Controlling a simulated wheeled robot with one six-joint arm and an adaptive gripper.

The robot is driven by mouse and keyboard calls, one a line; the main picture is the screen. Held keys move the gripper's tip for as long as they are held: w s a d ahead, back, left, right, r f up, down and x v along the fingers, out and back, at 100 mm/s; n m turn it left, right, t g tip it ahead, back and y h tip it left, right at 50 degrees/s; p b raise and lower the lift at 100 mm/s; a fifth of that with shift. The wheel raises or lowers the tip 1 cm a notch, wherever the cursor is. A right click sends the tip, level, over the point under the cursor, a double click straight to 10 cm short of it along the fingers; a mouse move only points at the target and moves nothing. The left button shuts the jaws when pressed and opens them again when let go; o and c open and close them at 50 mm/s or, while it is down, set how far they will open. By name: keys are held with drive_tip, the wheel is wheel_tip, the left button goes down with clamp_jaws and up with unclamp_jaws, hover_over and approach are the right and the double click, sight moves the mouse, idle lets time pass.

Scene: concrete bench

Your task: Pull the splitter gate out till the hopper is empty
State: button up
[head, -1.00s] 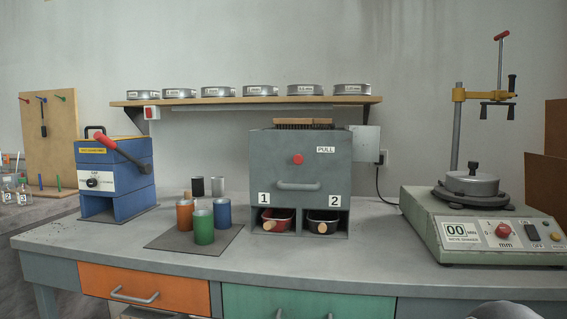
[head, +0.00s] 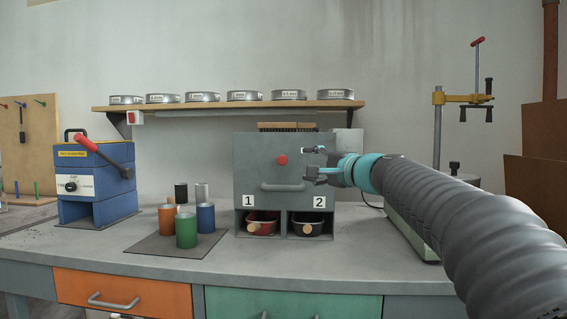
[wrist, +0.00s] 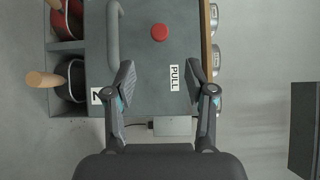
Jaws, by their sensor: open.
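The splitter is a grey box (head: 258,160) on the bench, with a red knob (head: 282,160), a grey bar handle (head: 283,187) and two bays marked 1 and 2. A red pan (head: 262,225) sits in bay 1 and a black pan (head: 308,227) in bay 2. In the wrist view the red knob (wrist: 160,32) shows beyond the fingertips, beside the PULL label (wrist: 174,78). My gripper (head: 322,162) is open and empty in front of the box's right side, apart from the knob. It also shows in the wrist view (wrist: 160,82). The hopper's inside is hidden.
Several coloured cups (head: 186,232) stand on a dark mat (head: 150,243) left of the splitter. A blue press (head: 95,190) with a red lever stands farther left. A shelf of sieves (head: 225,104) hangs above. A sieve shaker, mostly behind my arm, is at the right.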

sight(283, 160)
drive_tip(key=p+x, duration=0.4)
drive_tip(key=x, duration=0.9)
clamp_jaws()
